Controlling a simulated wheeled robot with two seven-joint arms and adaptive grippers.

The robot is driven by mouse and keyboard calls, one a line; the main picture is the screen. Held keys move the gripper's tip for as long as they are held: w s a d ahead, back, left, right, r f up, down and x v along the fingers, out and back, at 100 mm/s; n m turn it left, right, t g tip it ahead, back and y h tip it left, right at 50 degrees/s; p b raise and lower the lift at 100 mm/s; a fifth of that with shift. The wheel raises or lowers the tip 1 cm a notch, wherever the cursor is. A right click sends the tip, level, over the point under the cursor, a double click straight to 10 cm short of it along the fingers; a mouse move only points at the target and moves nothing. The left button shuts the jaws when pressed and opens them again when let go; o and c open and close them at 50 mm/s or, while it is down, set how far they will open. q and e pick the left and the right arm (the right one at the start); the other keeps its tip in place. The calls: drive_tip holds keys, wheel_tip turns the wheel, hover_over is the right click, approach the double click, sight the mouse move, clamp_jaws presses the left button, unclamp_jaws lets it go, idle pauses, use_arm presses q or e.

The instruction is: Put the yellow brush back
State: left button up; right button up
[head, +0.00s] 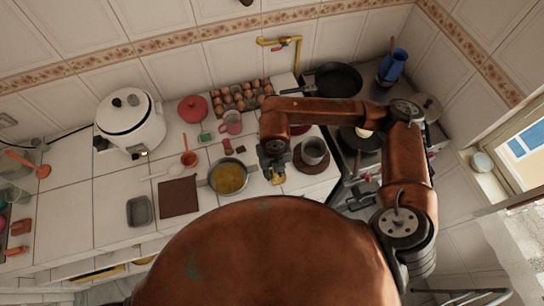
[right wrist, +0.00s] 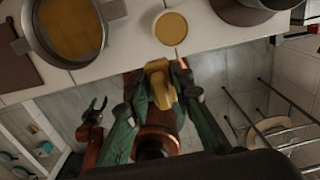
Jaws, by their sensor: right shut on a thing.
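The yellow brush (right wrist: 159,85) shows in the right wrist view as a yellow, blocky thing between the green fingers. My right gripper (right wrist: 160,93) is shut on it, and the brush is in front of the counter's edge. In the head view my right gripper (head: 273,162) is over the front of the counter, just right of the pan; the arm and gripper hide much there. My left gripper (right wrist: 97,108) shows in the right wrist view, low and left, with its fingers apart and empty.
A pan with yellow contents (head: 229,178) stands left of my right gripper, and a grey pot (head: 314,151) stands right. A round yellow-topped thing (right wrist: 171,28) sits on the counter edge. A metal rack (right wrist: 268,127) is low at right. The egg tray (head: 240,96) is behind.

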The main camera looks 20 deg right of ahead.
drive_tip(key=w+d+f+p, duration=0.1)
drive_tip(key=w+f, duration=0.1)
drive_tip(key=w, duration=0.2)
drive_tip(key=w+d+f+p, duration=0.1)
drive_tip(key=w+f, duration=0.2)
drive_tip(key=w, duration=0.1)
drive_tip(key=w+d+f+p, duration=0.1)
drive_tip(key=w+f, duration=0.2)
drive_tip(key=w, duration=0.1)
drive_tip(key=shift+w+f, duration=0.45)
drive_tip(key=shift+f, duration=0.05)
drive_tip(key=f, duration=0.1)
drive_tip(key=f+p, duration=0.1)
drive_tip(key=f, duration=0.1)
drive_tip(key=shift+w+d, duration=0.1)
drive_tip(key=shift+w, duration=0.25)
drive_tip(key=shift+f, duration=0.25)
drive_tip(key=shift+f, duration=0.3)
drive_tip(key=o, duration=1)
drive_tip(key=shift+r, duration=0.1)
